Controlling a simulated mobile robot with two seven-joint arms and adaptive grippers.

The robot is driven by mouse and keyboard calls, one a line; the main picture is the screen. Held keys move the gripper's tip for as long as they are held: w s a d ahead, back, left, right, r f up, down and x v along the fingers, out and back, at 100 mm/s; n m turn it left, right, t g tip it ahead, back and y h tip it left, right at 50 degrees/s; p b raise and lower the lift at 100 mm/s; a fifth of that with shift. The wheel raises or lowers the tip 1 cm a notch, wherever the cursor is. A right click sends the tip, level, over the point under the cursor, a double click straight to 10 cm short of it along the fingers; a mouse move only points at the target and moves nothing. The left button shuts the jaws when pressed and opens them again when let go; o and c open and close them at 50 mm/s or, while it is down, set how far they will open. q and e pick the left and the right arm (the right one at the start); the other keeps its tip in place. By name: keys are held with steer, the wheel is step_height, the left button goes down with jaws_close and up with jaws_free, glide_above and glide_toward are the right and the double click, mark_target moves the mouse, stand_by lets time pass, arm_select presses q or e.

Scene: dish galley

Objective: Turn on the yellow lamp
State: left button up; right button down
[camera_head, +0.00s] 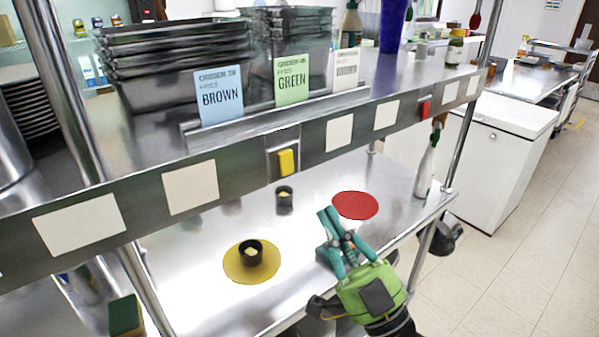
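A yellow rocker-like switch (286,161) sits in a framed plate on the front rail of the upper shelf, left of the picture's middle. A separate lamp cannot be made out. My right gripper (328,211), with teal fingers and a green body, is over the lower steel counter, below and to the right of the yellow switch and apart from it. Its fingertips are together, with nothing seen between them. My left gripper is not in view.
A red switch (424,110) is farther right on the rail (240,163). Below are a yellow disc (238,270) with a black cup (251,256), another dark cup (284,198), a red disc (356,205) and a white bottle (427,167). Upright shelf posts flank the counter.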

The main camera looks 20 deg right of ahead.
mark_target(284, 160)
steer(key=w+a+p, duration=0.1)
steer(key=w, duration=0.1)
steer(key=w+r+p, duration=0.1)
steer(key=w, duration=0.1)
steer(key=w+a+r+p, duration=0.1)
steer(key=w, duration=0.2)
steer(key=shift+a+r, duration=0.15)
steer(key=shift+a, duration=0.15)
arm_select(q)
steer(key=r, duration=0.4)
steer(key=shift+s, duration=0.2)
arm_select(e)
steer(key=shift+w, duration=0.1)
